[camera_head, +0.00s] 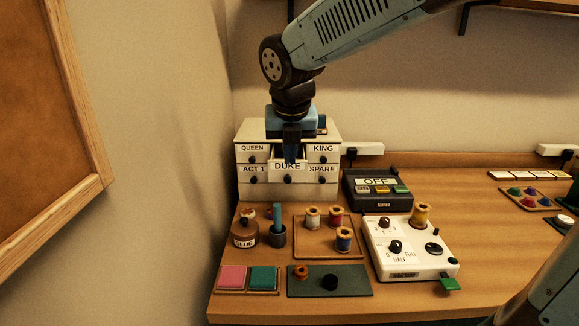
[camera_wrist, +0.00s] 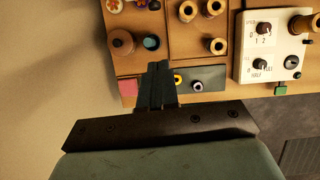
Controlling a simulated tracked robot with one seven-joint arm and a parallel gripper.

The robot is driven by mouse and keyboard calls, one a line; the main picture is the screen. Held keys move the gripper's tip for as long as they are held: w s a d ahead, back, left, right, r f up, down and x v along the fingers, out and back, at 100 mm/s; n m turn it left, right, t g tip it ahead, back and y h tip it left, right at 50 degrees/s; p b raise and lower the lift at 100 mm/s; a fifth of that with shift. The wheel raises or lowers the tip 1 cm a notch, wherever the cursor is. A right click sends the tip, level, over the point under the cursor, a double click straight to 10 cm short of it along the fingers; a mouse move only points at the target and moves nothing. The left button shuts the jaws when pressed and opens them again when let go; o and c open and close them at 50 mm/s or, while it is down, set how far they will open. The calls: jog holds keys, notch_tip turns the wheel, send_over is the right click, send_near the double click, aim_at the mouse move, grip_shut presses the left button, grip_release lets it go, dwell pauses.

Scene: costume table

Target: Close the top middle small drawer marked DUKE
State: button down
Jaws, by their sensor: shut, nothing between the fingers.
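The white drawer cabinet (camera_head: 248,190) stands at the back left of the table. Its top middle drawer marked DUKE (camera_head: 288,167) is pulled out: its front sits lower and nearer than the QUEEN and KING fronts, and its dark inside shows. Its knob (camera_head: 288,179) is below the label. My gripper (camera_head: 291,160) is shut and empty, pointing down at the DUKE drawer's upper edge. I cannot tell whether it touches. In the wrist view, the shut fingers (camera_wrist: 158,80) show against the table, and the drawer is not in view.
The QUEEN (camera_head: 252,148), KING (camera_head: 323,149), ACT 1 (camera_head: 253,169) and SPARE (camera_head: 322,170) drawers look shut. A black OFF box (camera_head: 376,205) stands right of the cabinet. A glue pot (camera_head: 244,235), a cup (camera_head: 277,238) and a spool tray (camera_head: 314,249) lie in front.

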jog(key=w+f, duration=0.7)
jog(key=f, duration=0.2)
jog(key=shift+w+f, duration=0.15)
jog(key=shift+w, duration=0.05)
dwell(0.3)
